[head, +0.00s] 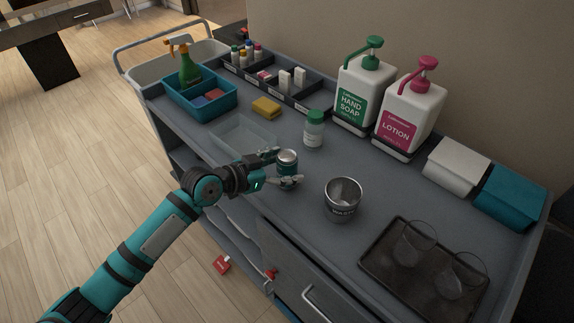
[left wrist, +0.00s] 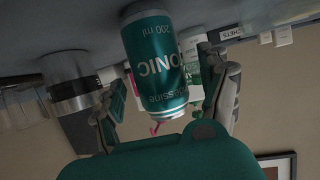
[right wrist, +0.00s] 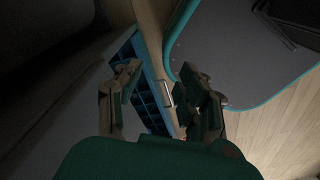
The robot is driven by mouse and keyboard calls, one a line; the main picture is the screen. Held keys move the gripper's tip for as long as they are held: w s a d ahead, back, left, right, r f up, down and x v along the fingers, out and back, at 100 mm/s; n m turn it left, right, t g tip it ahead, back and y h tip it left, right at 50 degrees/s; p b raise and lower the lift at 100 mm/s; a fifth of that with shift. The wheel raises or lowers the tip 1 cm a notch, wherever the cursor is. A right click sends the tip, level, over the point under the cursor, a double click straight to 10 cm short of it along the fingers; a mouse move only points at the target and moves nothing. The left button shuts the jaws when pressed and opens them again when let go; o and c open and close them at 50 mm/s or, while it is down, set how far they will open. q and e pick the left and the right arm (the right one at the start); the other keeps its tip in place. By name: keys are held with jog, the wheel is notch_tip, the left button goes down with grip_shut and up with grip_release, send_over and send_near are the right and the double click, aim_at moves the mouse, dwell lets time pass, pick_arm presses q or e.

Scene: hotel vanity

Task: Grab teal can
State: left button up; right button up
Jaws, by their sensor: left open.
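The teal can (head: 287,166), with a silver top, stands upright on the grey cart top. My left gripper (head: 280,168) is open at the can, with one finger on its far left side and one at its near right side. In the left wrist view the can (left wrist: 156,62) appears upside down between the two spread fingers (left wrist: 165,100), with a gap visible on each side. My right gripper (right wrist: 163,98) shows only in the right wrist view, with its fingers apart and nothing between them.
A metal cup (head: 343,199) stands right of the can and a green-capped bottle (head: 314,129) behind it. A clear tray (head: 243,142) lies to the left. Soap (head: 365,88) and lotion (head: 410,108) pumps stand at the back. A dark tray (head: 377,262) with glasses lies front right.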

pick_arm(q)
jog(key=shift+x, duration=0.8)
jog(key=c, duration=1.4)
